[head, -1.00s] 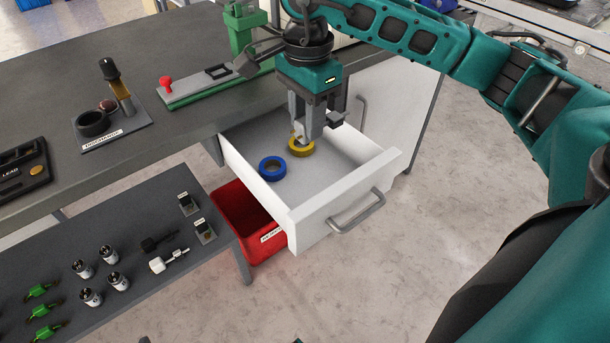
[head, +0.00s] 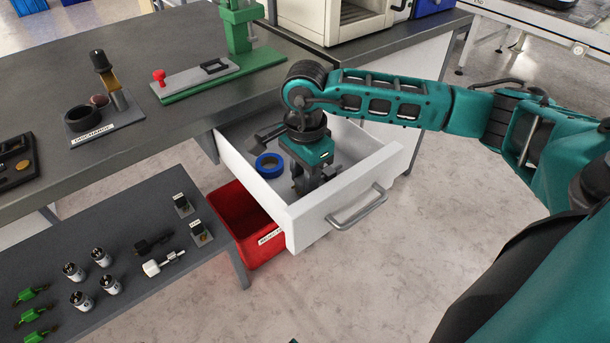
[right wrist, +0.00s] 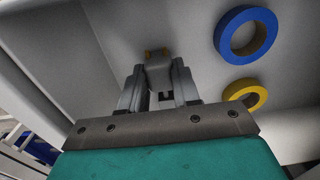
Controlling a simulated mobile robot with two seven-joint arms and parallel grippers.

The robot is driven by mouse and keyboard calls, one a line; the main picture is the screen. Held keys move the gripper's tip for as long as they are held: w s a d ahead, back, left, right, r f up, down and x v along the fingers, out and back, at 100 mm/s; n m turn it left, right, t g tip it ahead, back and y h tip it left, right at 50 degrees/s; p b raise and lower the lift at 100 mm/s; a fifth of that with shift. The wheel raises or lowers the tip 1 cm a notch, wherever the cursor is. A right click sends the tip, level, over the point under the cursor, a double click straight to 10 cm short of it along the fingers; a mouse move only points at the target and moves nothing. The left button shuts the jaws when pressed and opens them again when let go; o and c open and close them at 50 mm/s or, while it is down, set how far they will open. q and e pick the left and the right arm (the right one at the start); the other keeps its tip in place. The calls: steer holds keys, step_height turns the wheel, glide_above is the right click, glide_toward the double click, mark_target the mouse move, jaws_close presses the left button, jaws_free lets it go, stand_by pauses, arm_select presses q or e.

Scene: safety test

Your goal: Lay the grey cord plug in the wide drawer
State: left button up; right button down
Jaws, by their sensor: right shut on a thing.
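The wide drawer (head: 367,166) is pulled out from under the bench, white with a bar handle. My right gripper (head: 304,187) is down inside it, near its front wall. In the right wrist view the right gripper (right wrist: 159,82) is shut on the grey cord plug (right wrist: 158,68), a small grey body with yellowish tips at its far end. The plug is hidden in the head view; I cannot tell whether it touches the drawer floor. My left gripper is not in view.
A blue tape ring (head: 269,165) lies in the drawer; a yellow ring (right wrist: 245,93) shows beside it in the right wrist view. A red bin (head: 232,217) stands below the drawer. A lower shelf (head: 120,218) holds white and black plugs, cylinders and green parts.

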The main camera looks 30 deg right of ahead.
steer(key=shift+f, duration=0.15)
steer(key=c, duration=0.8)
jaws_free()
steer(key=shift+r, duration=0.25)
step_height(320, 180, up, 12)
steer(key=p, duration=0.2)
steer(key=shift+p, duration=0.3)
